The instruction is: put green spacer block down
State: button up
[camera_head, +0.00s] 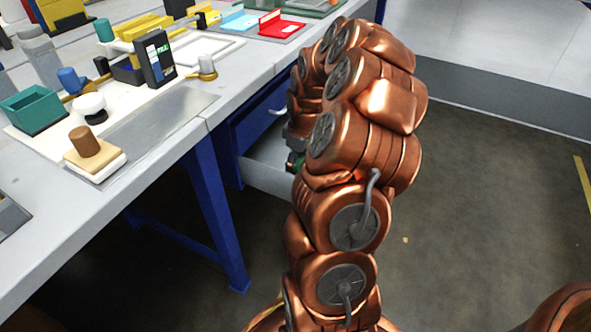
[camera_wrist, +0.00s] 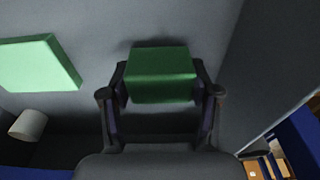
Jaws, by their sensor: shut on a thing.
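In the wrist view my gripper (camera_wrist: 160,95) is shut on a green block (camera_wrist: 160,75), with one finger at each side of it. The block is over the grey floor of the open drawer (camera_wrist: 95,25), and a dark shadow lies behind it. I cannot tell whether the block touches the floor. A second, flatter green block (camera_wrist: 38,63) lies in the drawer to the left. In the head view my arm hides most of my gripper (camera_head: 294,150), which is at the open drawer (camera_head: 268,172) under the bench.
A white cylinder (camera_wrist: 28,124) lies in the drawer at the lower left of the wrist view. The drawer's side wall rises on the right. The bench (camera_head: 150,150) above holds a brown-topped stamp-like piece (camera_head: 94,150), a teal box (camera_head: 35,108) and other parts.

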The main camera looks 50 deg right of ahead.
jog(key=shift+f+b, duration=0.3)
jog(key=shift+f, duration=1)
jog(key=shift+f, duration=0.15)
jog(key=o, duration=1.2)
